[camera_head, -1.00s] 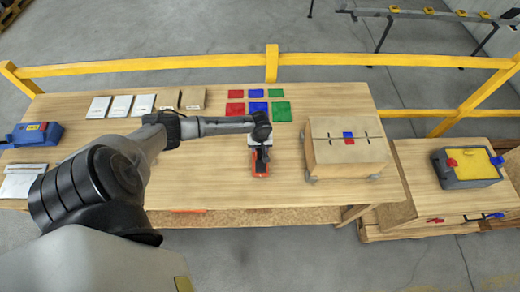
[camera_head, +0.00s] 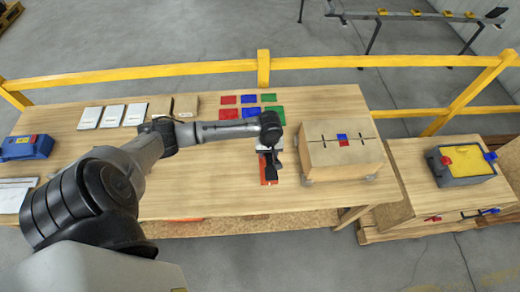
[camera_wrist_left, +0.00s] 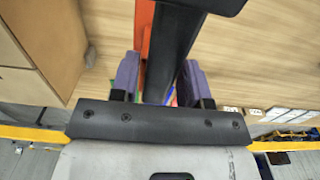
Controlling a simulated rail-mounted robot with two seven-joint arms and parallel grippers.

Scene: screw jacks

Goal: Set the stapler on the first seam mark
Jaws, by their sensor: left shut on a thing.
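The stapler (camera_head: 269,173), dark on top with an orange-red part below, is held by my left gripper (camera_head: 269,148) over the table, left of the carton. In the left wrist view the dark stapler body (camera_wrist_left: 172,50) runs between the purple finger pads of the gripper (camera_wrist_left: 160,80), with an orange strip (camera_wrist_left: 146,25) on its left. The carton (camera_head: 343,157) has a top seam with dark marks, the left one (camera_head: 313,139) and the right one (camera_head: 367,139). A blue and a red square (camera_head: 343,143) lie between them. I cannot tell which mark is the first. My right gripper is not in view.
Red, blue and green cards (camera_head: 250,99) lie behind the gripper. Several white packets (camera_head: 113,115) and brown ones are at the back left, with a blue box (camera_head: 27,146) at the far left. A grey case with a yellow top (camera_head: 465,164) stands right.

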